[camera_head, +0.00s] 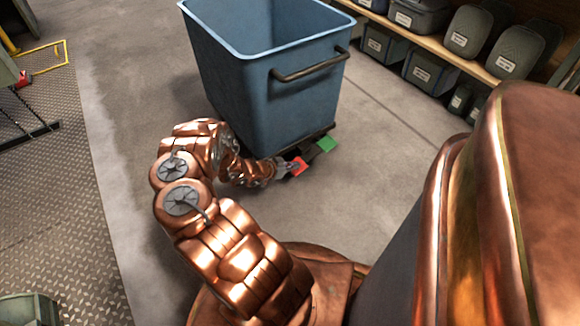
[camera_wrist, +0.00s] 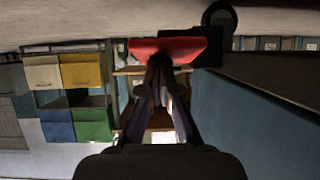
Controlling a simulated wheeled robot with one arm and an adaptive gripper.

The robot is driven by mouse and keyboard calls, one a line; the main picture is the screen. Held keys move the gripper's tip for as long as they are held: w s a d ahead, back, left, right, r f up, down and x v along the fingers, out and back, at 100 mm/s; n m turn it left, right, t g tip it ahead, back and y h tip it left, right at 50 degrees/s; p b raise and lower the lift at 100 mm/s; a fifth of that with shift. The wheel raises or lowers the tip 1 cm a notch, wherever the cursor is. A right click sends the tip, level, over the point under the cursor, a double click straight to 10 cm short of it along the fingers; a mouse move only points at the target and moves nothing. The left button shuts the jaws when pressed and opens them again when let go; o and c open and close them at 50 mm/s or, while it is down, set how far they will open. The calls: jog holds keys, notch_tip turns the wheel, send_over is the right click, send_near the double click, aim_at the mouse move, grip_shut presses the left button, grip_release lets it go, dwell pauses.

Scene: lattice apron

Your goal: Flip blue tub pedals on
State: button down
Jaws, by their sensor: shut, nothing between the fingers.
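The blue tub (camera_head: 270,90) stands upright on the concrete floor, open at the top, with a dark bar handle (camera_head: 310,65) on its near side. A red pedal (camera_head: 299,166) and a green pedal (camera_head: 326,144) stick out low at its base. My gripper (camera_head: 287,168) is low beside the red pedal, shut and empty. In the wrist view, which looks upside down, my fingertips (camera_wrist: 160,62) overlap the red pedal (camera_wrist: 168,46); I cannot tell whether they touch it. The green pedal cannot be made out there. My arm hides part of the tub's lower left.
Wooden shelves (camera_head: 470,60) with lidded bins stand at the upper right. A dark wheel (camera_wrist: 219,17) shows near the pedal in the wrist view. Diamond-plate flooring (camera_head: 60,200) lies at the left. The concrete floor right of the pedals is clear.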

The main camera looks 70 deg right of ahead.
jog(key=shift+s+a+f, duration=0.1)
jog(key=shift+f, duration=0.05)
jog(key=r+p, duration=0.2)
jog(key=r, duration=0.1)
jog(key=r+p, duration=0.1)
jog(key=shift+w+a+r, duration=0.15)
jog(key=shift+w+a, duration=0.15)
jog(key=shift+w, duration=0.05)
jog(key=p+v, duration=0.2)
jog(key=v, duration=0.8)
jog(key=shift+w+d+r, duration=0.1)
jog(key=shift+r, duration=0.05)
